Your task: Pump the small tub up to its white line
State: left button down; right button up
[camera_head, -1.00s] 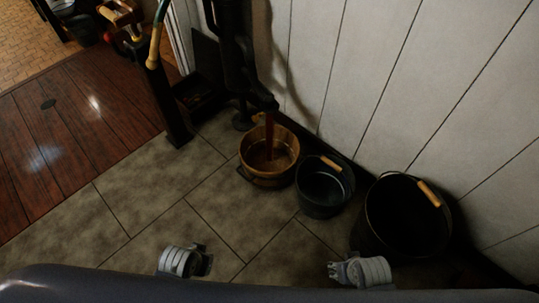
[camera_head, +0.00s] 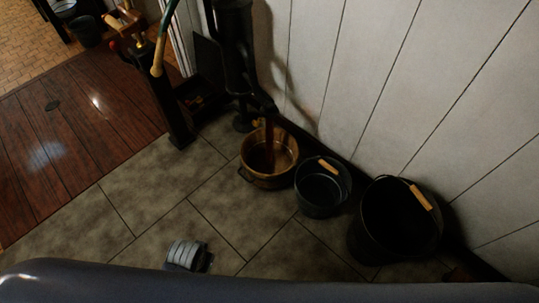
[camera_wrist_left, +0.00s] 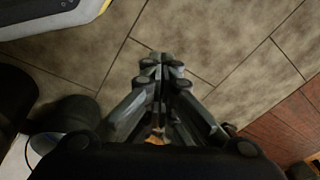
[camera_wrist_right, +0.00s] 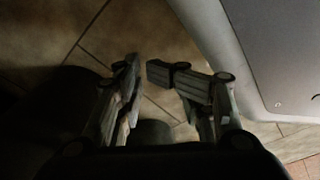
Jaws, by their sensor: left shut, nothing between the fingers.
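A dark pump (camera_head: 236,50) stands against the wall. A reddish-brown streak hangs from its spout into a round wooden tub (camera_head: 288,172) holding something dark. A smaller dark bucket (camera_head: 322,205) and a large black bucket (camera_head: 385,240) stand to its right. I cannot tell which one is the small tub, and no white line shows. A green lever with a tan end (camera_head: 157,69) rises left of the pump. My left gripper (camera_wrist_left: 162,62) is shut and empty above the tiles; only its grey wrist shows in the head view. My right gripper (camera_wrist_right: 140,66) has its fingers a little apart, empty.
A dark upright post (camera_head: 174,110) stands left of the pump. The white panelled wall (camera_head: 420,90) closes off the right.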

jog(key=s+d+f+g+p, duration=0.1)
jog(key=s+f+p, duration=0.15)
jog(key=s, duration=0.65)
pick_arm(q)
notch_tip(320, 180, up, 6)
jog(key=s+a+g+y+p, duration=0.1)
jog(key=s+p, duration=0.1)
jog(key=p, duration=0.3)
jog(key=shift+a+f+g+y+p, duration=0.15)
jog(key=shift+a+g+y+p, duration=0.25)
pick_arm(e)
notch_tip(320, 180, up, 6)
jog(key=s, duration=0.1)
jog(key=shift+s+d, duration=0.3)
jog(key=shift+d, duration=0.05)
jog(key=shift+f, duration=0.1)
pick_arm(q)
jog(key=s+a+r+g+y+p, duration=0.1)
jog(key=s+r+g+y+p, duration=0.1)
jog(key=r+p, duration=0.6)
jog(key=s+a+r+g+y+p, duration=0.2)
jog(key=r+g+y+p, duration=0.1)
jog(key=r+p, duration=0.6)
jog(key=shift+a+r+m+g, duration=0.15)
jog(key=shift+r+m+g, duration=0.25)
jog(key=shift+r, duration=0.35)
pick_arm(e)
notch_tip(320, 180, up, 18)
jog(key=shift+f, duration=0.25)
